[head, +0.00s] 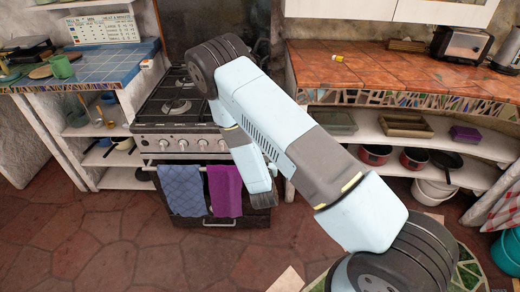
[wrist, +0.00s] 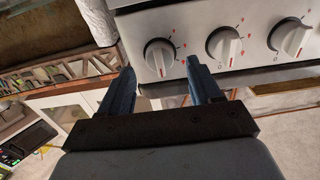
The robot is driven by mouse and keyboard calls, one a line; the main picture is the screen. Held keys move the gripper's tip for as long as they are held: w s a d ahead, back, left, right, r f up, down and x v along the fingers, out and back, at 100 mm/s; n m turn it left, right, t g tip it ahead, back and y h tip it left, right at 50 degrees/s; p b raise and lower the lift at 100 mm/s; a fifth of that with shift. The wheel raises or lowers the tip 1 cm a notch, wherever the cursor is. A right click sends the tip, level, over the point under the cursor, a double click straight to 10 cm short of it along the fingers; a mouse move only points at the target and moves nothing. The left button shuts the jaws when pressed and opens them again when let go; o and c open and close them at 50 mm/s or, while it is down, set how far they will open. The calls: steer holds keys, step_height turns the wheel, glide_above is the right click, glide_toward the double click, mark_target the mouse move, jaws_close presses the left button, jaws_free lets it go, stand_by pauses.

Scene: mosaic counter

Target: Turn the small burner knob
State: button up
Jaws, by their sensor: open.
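The stove's control panel (wrist: 190,25) carries several round knobs with white faces and red marks. In the wrist view, the leftmost knob (wrist: 160,54) lies between and just beyond my gripper's fingertips (wrist: 160,66). My gripper is open and holds nothing; contact with the knob cannot be told. A middle knob (wrist: 222,44) and a right knob (wrist: 288,37) lie to the right of the fingers. In the head view, knobs such as this one (head: 183,144) line the stove front, and my arm hides its right end. Which knob belongs to the small burner cannot be told.
A blue towel (head: 182,190) and a purple towel (head: 224,190) hang on the oven door's rail under the knobs. Tiled counters flank the stove (head: 172,105), with open shelves below. The stone floor (head: 110,240) in front is clear at the left.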

steer(key=shift+w, duration=1.4)
steer(key=c, duration=1)
steer(key=shift+o, duration=0.4)
steer(key=shift+a, duration=0.35)
steer(key=shift+d, duration=0.1)
steer(key=shift+c, duration=0.5)
steer(key=shift+n, duration=0.3)
